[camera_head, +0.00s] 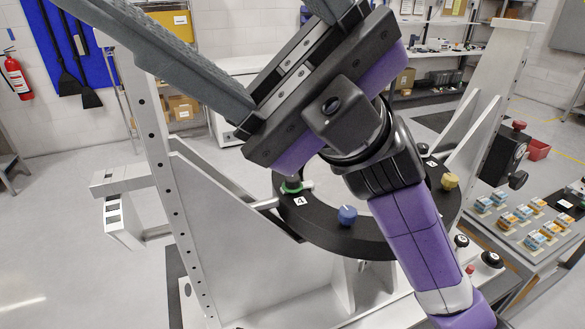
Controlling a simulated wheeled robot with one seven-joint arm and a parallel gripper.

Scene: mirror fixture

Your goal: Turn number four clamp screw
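The number four clamp screw (292,187) has a green collar and stands on the black ring (330,235), beside a white label marked 4 (300,201). Its top is partly hidden behind my purple and black gripper body. My gripper (262,32) is close to the camera, with its grey fingers spread wide apart and nothing visible between them. The fingers point up and left, away from the screw, and their tips run out of the frame. My gripper body overlaps the screw in the picture; I cannot tell the distance between them.
A blue knob (347,215) and a yellow knob (450,181) also stand on the ring. White upright frames (178,190) flank it. A table with several small blocks (545,235) is at right. A fire extinguisher (16,75) hangs at left. Open floor (60,220) lies at left.

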